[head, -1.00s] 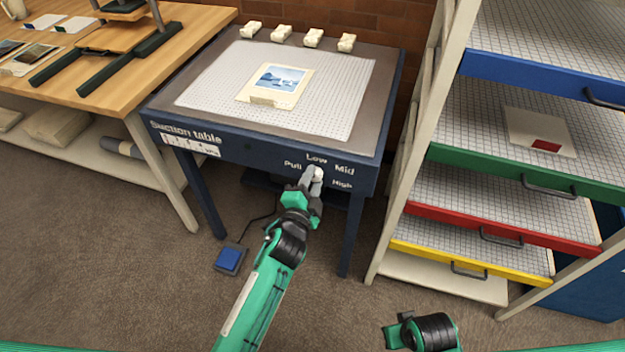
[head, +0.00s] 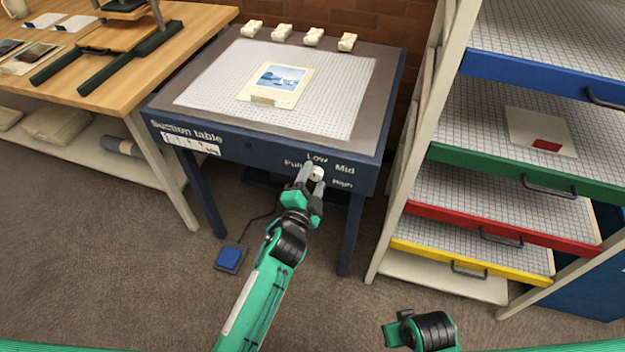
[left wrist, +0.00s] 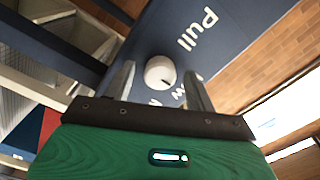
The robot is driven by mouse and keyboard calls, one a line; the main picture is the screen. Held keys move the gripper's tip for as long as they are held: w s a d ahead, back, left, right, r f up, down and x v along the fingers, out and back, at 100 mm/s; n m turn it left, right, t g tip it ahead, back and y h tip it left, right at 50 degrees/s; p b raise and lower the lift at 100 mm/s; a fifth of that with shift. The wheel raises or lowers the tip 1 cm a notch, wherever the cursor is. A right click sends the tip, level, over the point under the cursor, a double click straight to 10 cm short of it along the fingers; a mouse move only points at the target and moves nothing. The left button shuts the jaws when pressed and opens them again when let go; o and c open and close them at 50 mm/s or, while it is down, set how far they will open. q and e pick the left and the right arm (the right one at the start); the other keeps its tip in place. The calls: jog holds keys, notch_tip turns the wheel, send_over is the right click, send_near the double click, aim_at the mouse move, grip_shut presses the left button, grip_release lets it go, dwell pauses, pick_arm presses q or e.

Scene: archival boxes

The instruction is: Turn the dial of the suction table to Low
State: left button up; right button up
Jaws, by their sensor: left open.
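The suction table (head: 275,163) is dark blue with a perforated white top. Its round white dial (head: 317,173) is on the front panel at the right, among the labels Pull, Low, Mid and High. My left gripper (head: 312,180) is open, with its fingers on either side of the dial. In the left wrist view, the dial (left wrist: 159,71) lies between the spread fingertips (left wrist: 160,80), and gaps show beside it. A small dark mark shows on its lower right edge, toward a partly hidden label. I cannot read the setting with certainty.
A photograph on a cream mount (head: 275,84) lies on the table top, with several pale blocks behind it. A drawer rack (head: 422,150) stands close on the right, a wooden workbench (head: 190,35) on the left. A blue pedal (head: 230,259) is on the floor.

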pick_arm(q)
jog(key=shift+s+a, duration=0.1)
jog(key=shift+s, duration=0.2)
jog(key=v, duration=1.3)
